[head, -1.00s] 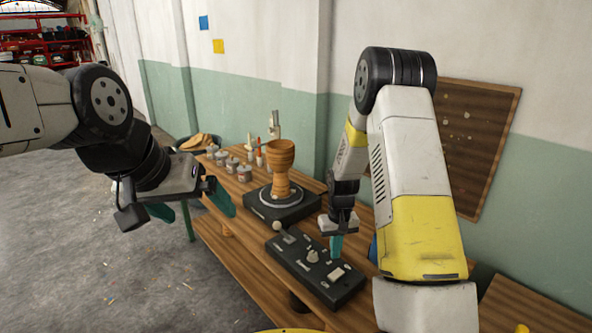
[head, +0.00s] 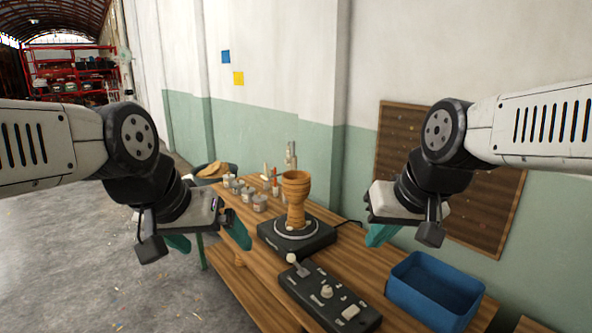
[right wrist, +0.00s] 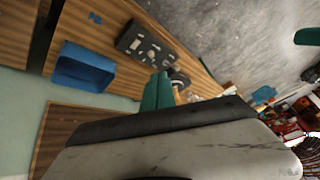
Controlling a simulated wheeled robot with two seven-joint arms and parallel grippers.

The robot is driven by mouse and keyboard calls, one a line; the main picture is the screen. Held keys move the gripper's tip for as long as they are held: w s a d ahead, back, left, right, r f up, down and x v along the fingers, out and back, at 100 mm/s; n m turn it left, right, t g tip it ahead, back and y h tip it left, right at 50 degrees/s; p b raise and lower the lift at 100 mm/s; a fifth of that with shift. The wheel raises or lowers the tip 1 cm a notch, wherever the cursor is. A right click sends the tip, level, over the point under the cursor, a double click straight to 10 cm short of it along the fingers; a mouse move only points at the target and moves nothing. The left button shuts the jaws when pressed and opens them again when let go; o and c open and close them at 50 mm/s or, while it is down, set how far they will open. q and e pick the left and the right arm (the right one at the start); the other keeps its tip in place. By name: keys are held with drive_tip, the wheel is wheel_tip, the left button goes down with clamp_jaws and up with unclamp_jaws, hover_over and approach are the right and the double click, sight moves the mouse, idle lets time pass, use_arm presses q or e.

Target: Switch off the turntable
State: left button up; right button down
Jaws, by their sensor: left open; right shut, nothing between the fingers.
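The turntable (head: 318,236) is a dark base with a round plate on the wooden workbench. A wooden goblet drum (head: 296,194) stands upright on it. In front lies a dark control box (head: 300,289) with a lever (head: 298,267) ending in a pale knob, a dial (head: 326,291) and a white switch (head: 350,312); the switch's position is too small to tell. The box also shows in the right wrist view (right wrist: 134,40). My right gripper (head: 375,238) is shut and empty, raised right of the turntable, apart from the box. My left gripper (head: 209,241) is open and empty, left of the bench.
A blue bin (head: 435,291) stands on the bench right of the control box. Several small cans (head: 243,193) and tools stand at the bench's far left end. A brown pegboard (head: 400,135) hangs on the wall. Open floor (head: 120,260) lies to the left.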

drive_tip(key=shift+s+a+r, duration=0.1)
drive_tip(key=shift+s+r, duration=0.05)
drive_tip(key=shift+s, duration=0.45)
drive_tip(key=shift+s+r, duration=0.1)
drive_tip(key=shift+s, duration=0.5)
drive_tip(key=shift+w, duration=0.1)
drive_tip(key=m+g+h, duration=0.2)
drive_tip(key=m+g, duration=0.4)
drive_tip(key=m, duration=0.5)
hover_over(355, 308)
wheel_tip(355, 308, down, 28)
drive_tip(key=shift+r, duration=0.1)
wheel_tip(355, 308, down, 14)
